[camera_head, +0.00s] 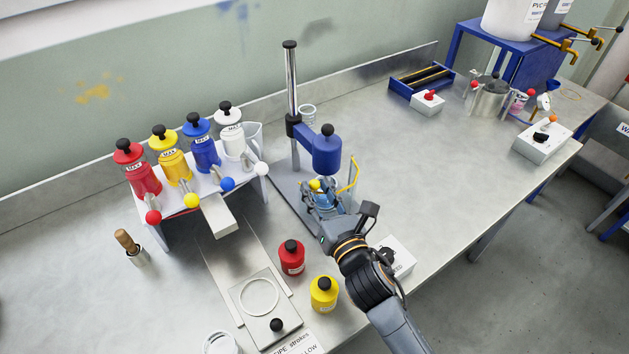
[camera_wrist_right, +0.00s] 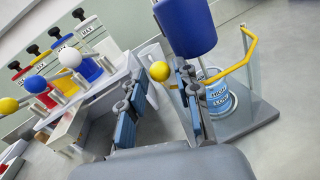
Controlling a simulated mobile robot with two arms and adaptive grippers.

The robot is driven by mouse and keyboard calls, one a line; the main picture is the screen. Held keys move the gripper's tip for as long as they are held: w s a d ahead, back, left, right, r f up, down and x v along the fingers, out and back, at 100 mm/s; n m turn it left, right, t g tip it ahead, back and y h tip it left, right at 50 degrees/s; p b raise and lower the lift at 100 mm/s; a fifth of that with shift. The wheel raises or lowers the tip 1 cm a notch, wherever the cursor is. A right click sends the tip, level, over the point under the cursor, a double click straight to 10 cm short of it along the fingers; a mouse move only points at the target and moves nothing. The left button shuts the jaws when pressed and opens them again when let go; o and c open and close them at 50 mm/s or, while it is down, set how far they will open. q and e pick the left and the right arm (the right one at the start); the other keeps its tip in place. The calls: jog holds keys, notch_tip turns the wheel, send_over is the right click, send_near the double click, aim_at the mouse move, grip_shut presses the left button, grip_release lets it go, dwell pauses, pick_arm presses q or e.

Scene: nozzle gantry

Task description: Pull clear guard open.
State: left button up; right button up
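The clear guard (camera_head: 354,174) has a yellow edge bar and stands at the base of the blue-headed press; it also shows in the right wrist view (camera_wrist_right: 250,75). A yellow ball knob (camera_wrist_right: 160,71) sits at the near end of the yellow bar; it shows in the head view (camera_head: 315,184) too. My right gripper (camera_head: 323,191) is at the knob. In the right wrist view its fingers (camera_wrist_right: 160,88) are apart, with the knob showing between and just beyond the tips. I cannot tell whether they touch it. My left gripper is out of view.
The blue press head (camera_head: 327,152) hangs just above my right gripper. A rack with several coloured bottles (camera_head: 240,190) is at left. Red (camera_head: 291,258) and yellow (camera_head: 323,294) jars stand near my right arm.

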jog(key=shift+x, duration=1.1)
grip_shut()
jog(key=shift+d, duration=0.15)
